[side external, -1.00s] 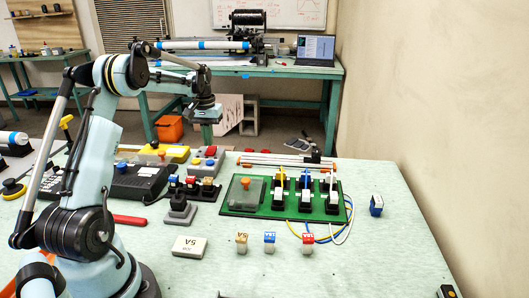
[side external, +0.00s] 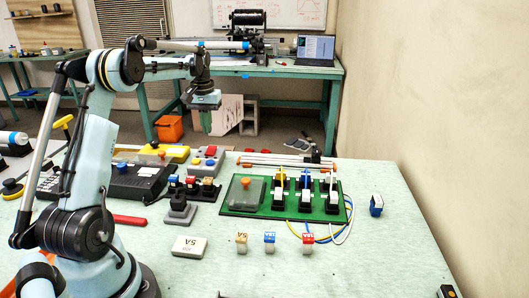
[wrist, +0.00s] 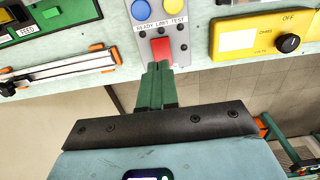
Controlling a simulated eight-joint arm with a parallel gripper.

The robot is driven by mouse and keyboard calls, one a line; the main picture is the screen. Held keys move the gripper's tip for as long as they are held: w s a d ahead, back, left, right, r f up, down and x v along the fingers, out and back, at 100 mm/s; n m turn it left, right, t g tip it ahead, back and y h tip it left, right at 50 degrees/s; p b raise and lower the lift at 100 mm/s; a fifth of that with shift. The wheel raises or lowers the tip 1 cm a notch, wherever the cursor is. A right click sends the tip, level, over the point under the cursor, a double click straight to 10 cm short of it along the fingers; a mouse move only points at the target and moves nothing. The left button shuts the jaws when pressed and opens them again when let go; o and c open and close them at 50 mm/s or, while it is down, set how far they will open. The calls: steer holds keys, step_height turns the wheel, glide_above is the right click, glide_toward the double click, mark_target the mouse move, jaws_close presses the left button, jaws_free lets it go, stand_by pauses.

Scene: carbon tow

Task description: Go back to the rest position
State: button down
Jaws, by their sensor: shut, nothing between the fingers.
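My gripper (side external: 206,120) hangs in the air above the far part of the table in the side external view, pointing down. In the wrist view my gripper (wrist: 158,68) shows its green fingers together, with nothing between them. Below it in the wrist view is a grey box with a red button (wrist: 161,50), labelled for a ready light test. The fingertips overlap this box in the picture. In the side external view the same grey box (side external: 208,160) stands on the table below my gripper, with a clear gap between them.
A green board (side external: 262,208) with upright switches and wires lies at the table's middle right. A yellow box (side external: 178,152), a black box (side external: 135,180) and a grey pedestal (side external: 179,212) stand left of it. Several small labelled blocks sit in front. The right front is mostly clear.

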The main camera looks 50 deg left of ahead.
steer(key=d+r+m+t+y, duration=0.1)
steer(key=d+r+m, duration=0.15)
steer(key=d, duration=0.65)
steer(key=d+r+m+t, duration=0.2)
steer(key=d+r, duration=0.2)
steer(key=d, duration=0.4)
steer(key=s+d+f+m+t, duration=0.2)
steer(key=s+d, duration=0.2)
steer(key=d, duration=0.4)
steer(key=s+d+f+m+t+h, duration=0.1)
steer(key=s+d+f+m+t, duration=0.1)
steer(key=s+d, duration=0.3)
steer(key=d, duration=0.4)
steer(key=shift+s, duration=0.2)
